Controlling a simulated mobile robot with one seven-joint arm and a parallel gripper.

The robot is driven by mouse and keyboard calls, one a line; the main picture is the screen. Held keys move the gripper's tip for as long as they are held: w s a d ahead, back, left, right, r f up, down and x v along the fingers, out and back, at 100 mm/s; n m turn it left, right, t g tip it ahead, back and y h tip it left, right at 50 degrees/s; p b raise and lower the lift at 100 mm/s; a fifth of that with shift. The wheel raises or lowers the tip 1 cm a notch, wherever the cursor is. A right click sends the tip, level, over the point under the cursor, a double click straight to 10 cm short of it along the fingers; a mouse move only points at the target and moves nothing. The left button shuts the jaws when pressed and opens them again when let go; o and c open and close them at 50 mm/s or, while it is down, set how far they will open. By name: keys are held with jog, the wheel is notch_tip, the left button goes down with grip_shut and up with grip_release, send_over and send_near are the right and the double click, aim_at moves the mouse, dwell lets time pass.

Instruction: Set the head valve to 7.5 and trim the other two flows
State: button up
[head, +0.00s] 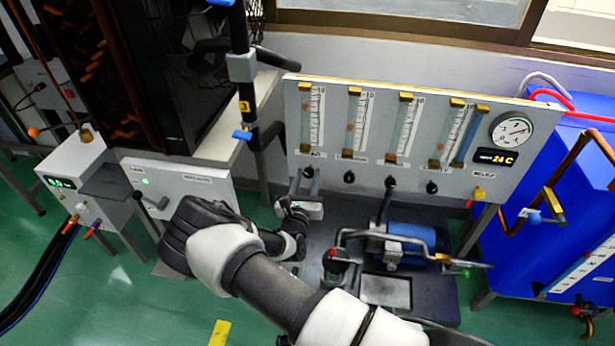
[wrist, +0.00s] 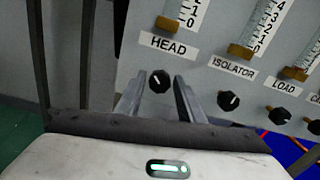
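The flow panel (head: 470,140) carries a row of tall glass flow tubes with scales, with black knobs below. The head knob (wrist: 160,81) is under the HEAD label in the wrist view, with a white mark on its face. My gripper (wrist: 158,92) is open, its two fingers on either side of the head knob with gaps showing; depth to the knob is unclear. The head flow tube (head: 305,115) is leftmost, with an orange float in its upper part. The isolator knob (wrist: 228,100) and load knob (wrist: 281,115) are to the right, apart from my gripper.
A pump with a blue motor (head: 405,240) and pipes stands below the panel. A blue cabinet (head: 560,210) is at the right. A black upright pipe with blue handles (head: 243,100) stands left of the panel. A grey box with a lever (head: 180,185) is further left.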

jog(key=shift+o, duration=0.8)
jog(key=s+a+p, duration=0.3)
jog(key=s, duration=1.4)
jog(key=shift+a, duration=0.15)
